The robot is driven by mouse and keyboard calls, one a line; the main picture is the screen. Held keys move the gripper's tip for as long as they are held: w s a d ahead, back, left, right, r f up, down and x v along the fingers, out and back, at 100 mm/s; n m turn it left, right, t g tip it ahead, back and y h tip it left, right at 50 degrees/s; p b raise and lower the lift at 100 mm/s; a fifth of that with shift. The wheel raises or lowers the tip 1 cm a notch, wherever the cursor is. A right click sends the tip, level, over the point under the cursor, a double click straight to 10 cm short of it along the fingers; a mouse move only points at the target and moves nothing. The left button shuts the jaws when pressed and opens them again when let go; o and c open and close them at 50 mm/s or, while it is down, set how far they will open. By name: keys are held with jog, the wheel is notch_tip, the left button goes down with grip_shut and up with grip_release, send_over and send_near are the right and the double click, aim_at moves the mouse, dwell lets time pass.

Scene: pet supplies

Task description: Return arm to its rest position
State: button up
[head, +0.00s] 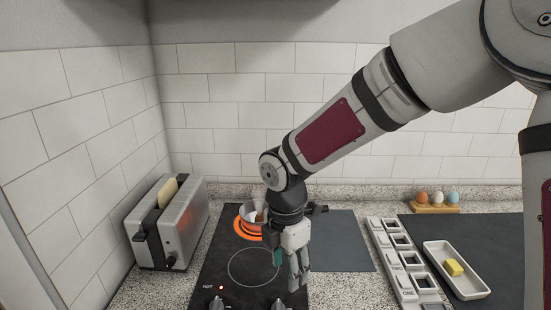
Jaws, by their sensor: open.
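My gripper (293,278) is in the head view at the lower middle, at the end of my arm. It points down over the front right part of the black cooktop (215,262). Its fingers are open, and I see nothing between them. My arm reaches in from the upper right and bends down at the wrist. A small pot (249,212) sits on the glowing orange rear burner (241,229), just behind my wrist and partly hidden by it. Something brownish shows in the pot, too small to tell.
A silver toaster (178,227) with a bread slice (168,190) stands left of the cooktop. A dark grey mat (341,243) lies to the right. Farther right are a row of white holders (393,262), a white dish (471,287) with a yellow block (453,267), and coloured eggs (437,197) on a stand.

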jog(key=s+d+r+m+t+h, duration=0.2)
jog(key=s+d+r+m, duration=0.6)
jog(key=d+r+m, duration=0.45)
jog(key=s+d+r+m+t+y, duration=0.1)
jog(key=s+d+r+m, duration=0.1)
jog(key=s+m, duration=0.3)
jog(key=s+d+r+m+t+y, duration=0.1)
jog(key=s+d+r+m+t, duration=0.1)
jog(key=s+m, duration=0.3)
jog(key=shift+s+r+m, duration=0.15)
jog(key=shift+r+m, duration=0.1)
jog(key=shift+m, duration=1.1)
